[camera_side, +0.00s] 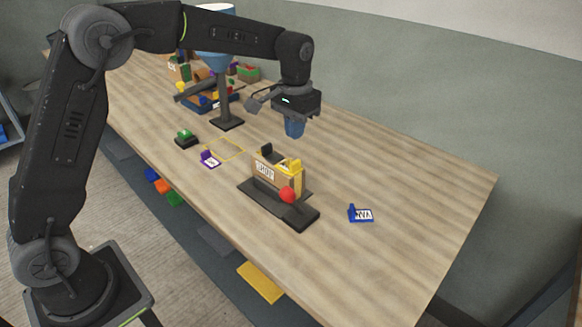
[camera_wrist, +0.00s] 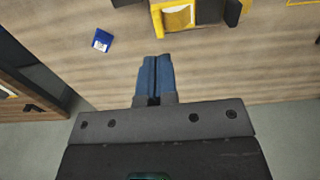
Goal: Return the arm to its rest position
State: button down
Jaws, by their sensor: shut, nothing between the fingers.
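My arm reaches over the wooden table (camera_side: 400,180) from the left in the side view. My gripper (camera_side: 294,130) hangs above the table, pointing down, with its blue fingers together and nothing between them. In the wrist view my gripper (camera_wrist: 154,62) also shows its blue fingers shut side by side. Below it and nearer the side camera stands a dark fixture (camera_side: 300,217) with a cardboard box (camera_side: 265,171), yellow parts and a red ball (camera_side: 288,194). My gripper is apart from it.
A blue label holder (camera_side: 360,214) lies right of the fixture; a purple one (camera_side: 209,159) lies left. A green button (camera_side: 184,138) and a yellow outline are nearby. A blue funnel on a stand (camera_side: 226,90) and cluttered parts are behind. The table's right end is clear.

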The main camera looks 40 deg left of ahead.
jog(key=s+r+t, duration=0.2)
jog(key=s+r, duration=0.3)
jog(key=s, duration=0.5)
jog(key=s+r+t, duration=0.2)
jog(key=s+r, duration=0.2)
jog(key=s, duration=0.6)
jog(key=s+a+f+t, duration=0.1)
jog(key=s+f, duration=0.2)
jog(key=s, duration=0.6)
jog(key=shift+t, duration=0.3)
